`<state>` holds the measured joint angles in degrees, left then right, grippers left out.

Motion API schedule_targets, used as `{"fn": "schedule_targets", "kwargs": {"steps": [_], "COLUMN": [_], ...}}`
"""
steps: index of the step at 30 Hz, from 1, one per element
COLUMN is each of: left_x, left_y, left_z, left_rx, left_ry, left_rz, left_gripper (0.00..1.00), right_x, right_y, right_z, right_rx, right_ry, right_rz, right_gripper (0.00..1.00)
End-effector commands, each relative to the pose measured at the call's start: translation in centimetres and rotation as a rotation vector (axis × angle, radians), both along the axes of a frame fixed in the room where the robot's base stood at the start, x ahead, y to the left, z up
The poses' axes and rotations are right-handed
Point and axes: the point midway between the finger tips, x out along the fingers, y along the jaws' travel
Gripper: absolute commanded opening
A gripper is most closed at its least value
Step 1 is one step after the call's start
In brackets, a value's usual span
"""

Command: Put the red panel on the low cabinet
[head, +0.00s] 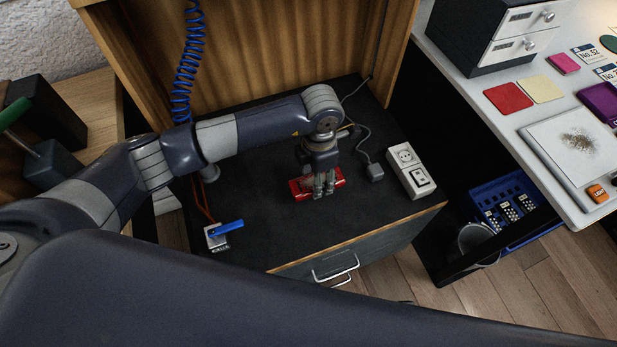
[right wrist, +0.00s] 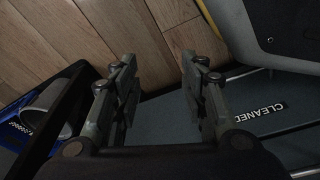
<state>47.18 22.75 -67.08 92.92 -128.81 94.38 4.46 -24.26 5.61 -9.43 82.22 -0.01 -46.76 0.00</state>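The red panel (head: 300,190) is small in the head view and sits at the top of the low cabinet (head: 270,235), near the middle of its dark surface. My left gripper (head: 325,184) points down right at the panel, and its fingers cover part of it. Red shows on both sides of the fingers. Whether they grip the panel, and whether a thin gap lies under it, I cannot tell. My right gripper (right wrist: 158,90) is open and empty in the right wrist view, above the floor and a grey surface marked CLEANED (right wrist: 262,115).
A wooden panel (head: 250,50) rises behind. A white table (head: 460,75) and blue crate (head: 510,205) are at the right.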

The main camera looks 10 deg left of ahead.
Motion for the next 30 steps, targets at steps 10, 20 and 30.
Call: {"fn": "schedule_targets", "kwargs": {"steps": [10, 20, 30], "left_x": [1.0, 1.1, 1.0], "left_y": [2.4, 2.3, 2.4], "left_z": [-1.2, -3.7, -4.0], "left_rx": [-0.002, -0.002, -0.001], "left_ry": [0.002, -0.002, -0.001], "left_rz": [0.000, -0.001, -0.001], "left_gripper": [0.18, 0.18, 0.48], "right_x": [-0.1, 1.2, 1.0], "right_y": [0.0, 0.2, 0.2], "right_z": [-0.2, 1.3, 1.2], "right_rx": [0.000, 0.003, 0.001], "right_ry": [0.001, -0.015, -0.007], "right_rz": [0.000, -0.001, -0.003], "right_gripper": [0.40, 0.40, 0.40]}}
